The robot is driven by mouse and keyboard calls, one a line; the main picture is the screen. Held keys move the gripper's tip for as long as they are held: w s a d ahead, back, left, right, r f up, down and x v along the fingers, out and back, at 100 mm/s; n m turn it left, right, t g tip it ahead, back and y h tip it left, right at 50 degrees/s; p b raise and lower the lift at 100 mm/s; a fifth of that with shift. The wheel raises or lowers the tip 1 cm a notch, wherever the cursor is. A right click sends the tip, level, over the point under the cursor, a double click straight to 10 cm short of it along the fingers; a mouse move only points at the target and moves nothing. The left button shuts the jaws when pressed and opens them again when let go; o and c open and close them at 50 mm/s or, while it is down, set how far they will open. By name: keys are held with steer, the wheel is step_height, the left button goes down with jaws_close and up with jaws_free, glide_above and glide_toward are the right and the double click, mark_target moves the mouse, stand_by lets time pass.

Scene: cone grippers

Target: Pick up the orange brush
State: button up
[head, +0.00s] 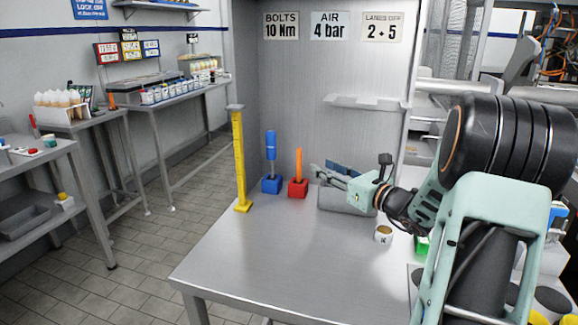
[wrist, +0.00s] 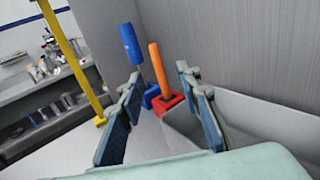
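The orange brush (head: 298,165) stands upright in a red base block (head: 298,188) near the back of the metal table. In the wrist view the orange brush (wrist: 156,68) shows ahead, between the two fingers and a little beyond them, with its red base (wrist: 168,102) below. My gripper (head: 322,172) is to the right of the brush in the head view, its fingers pointing left toward it. In the wrist view my gripper (wrist: 160,95) has its fingers spread wide with nothing between them. The brush's lower end is hidden in the base.
A blue tool (head: 271,147) in a blue base (head: 271,184) stands just left of the brush. A tall yellow post (head: 239,160) is further left. A grey bin (head: 345,198) lies under my gripper, and a cup (head: 383,234) is in front. The table's front left is clear.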

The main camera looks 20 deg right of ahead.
mark_target(299, 155)
steer(key=x, duration=0.7)
steer(key=b+x, duration=0.1)
steer(key=x, duration=0.2)
steer(key=shift+w+a+r, duration=0.2)
steer(key=shift+w+a, duration=0.05)
steer(key=shift+a, duration=0.2)
jaws_close()
